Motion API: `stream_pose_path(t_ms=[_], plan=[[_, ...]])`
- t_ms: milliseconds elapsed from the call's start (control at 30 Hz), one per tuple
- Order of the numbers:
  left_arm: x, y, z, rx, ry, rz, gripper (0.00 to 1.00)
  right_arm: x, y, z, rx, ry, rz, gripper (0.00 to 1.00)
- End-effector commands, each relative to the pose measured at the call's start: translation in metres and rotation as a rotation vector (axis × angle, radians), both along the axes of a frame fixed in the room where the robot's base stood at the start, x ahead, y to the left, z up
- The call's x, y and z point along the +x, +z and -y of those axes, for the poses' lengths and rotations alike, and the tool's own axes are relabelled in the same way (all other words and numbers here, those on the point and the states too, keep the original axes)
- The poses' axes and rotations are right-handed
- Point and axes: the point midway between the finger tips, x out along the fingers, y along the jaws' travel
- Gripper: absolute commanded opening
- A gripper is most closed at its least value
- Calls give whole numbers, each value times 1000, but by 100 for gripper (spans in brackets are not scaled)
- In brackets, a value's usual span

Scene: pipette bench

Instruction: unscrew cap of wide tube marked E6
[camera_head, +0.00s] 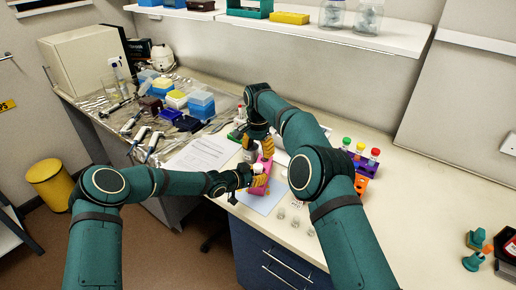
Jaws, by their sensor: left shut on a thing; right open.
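My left gripper (259,182) is shut on a small wide tube (257,169) with a whitish top, just in front of the pink rack (267,163). Its marking is too small to read, so I cannot tell whether it is E6. My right gripper (265,146) is open, above and behind the left one, close over the rack area. A pale bottle-like thing (249,153) shows beside the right gripper. The fingers and arms hide much of the rack and of whatever stands in it.
A pale blue mat (262,204) lies below the grippers. An orange and purple rack (364,167) with colour-capped tubes stands right, behind my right arm. Small clear vessels (281,213) stand near the front edge. Papers (200,153), pipettes and tip boxes (201,104) fill the left bench.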

Motion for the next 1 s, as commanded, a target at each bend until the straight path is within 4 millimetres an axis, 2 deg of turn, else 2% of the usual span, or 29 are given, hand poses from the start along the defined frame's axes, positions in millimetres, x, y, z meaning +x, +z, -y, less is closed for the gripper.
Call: stream_pose_path(t_ms=[300, 500, 900, 967, 1000], plan=[[0, -1, 0, 1, 0, -1, 0, -1, -47, 0, -1, 2, -3, 61], [0, -1, 0, 1, 0, -1, 0, -1, -68, 0, -1, 4, -2, 61], [0, -1, 0, 1, 0, -1, 0, 0, -74, 0, 0, 3, 0, 63], [0, -1, 0, 1, 0, -1, 0, 0, -74, 0, 0, 3, 0, 42], [0, -1, 0, 1, 0, -1, 0, 0, -74, 0, 0, 3, 0, 28]])
